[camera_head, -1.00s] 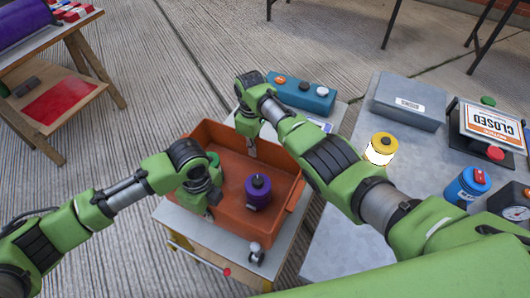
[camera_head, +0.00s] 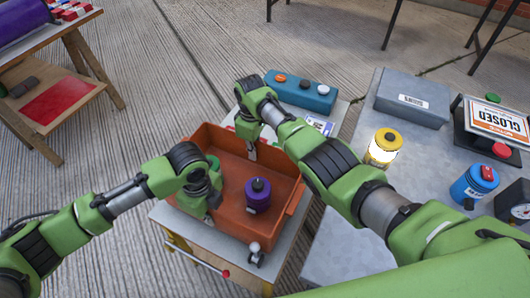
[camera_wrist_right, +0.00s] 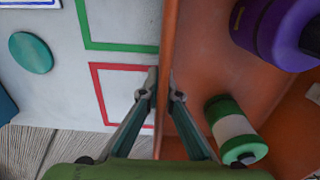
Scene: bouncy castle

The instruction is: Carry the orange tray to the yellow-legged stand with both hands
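The orange tray (camera_head: 284,186) is over the pale top of the yellow-legged stand (camera_head: 175,213); I cannot tell whether it touches it. It holds a purple canister (camera_head: 258,194) and a green-and-white canister (camera_wrist_right: 232,130). My right gripper (camera_head: 252,152) is at the tray's far wall. In the right wrist view its fingers (camera_wrist_right: 163,92) are on either side of the wall, closed on it. My left gripper (camera_head: 208,214) is at the tray's left wall; its wrist hides its fingers. The stand's top also shows in the wrist view (camera_wrist_right: 120,70), with green and red outlines.
A teal box with knobs (camera_head: 302,94) is behind the tray. The grey table (camera_head: 352,250) at right holds a grey case (camera_head: 412,103), a lit yellow lantern (camera_head: 383,148), a blue canister (camera_head: 473,186) and a closed sign (camera_head: 498,125). A wooden shelf (camera_head: 62,103) is at left.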

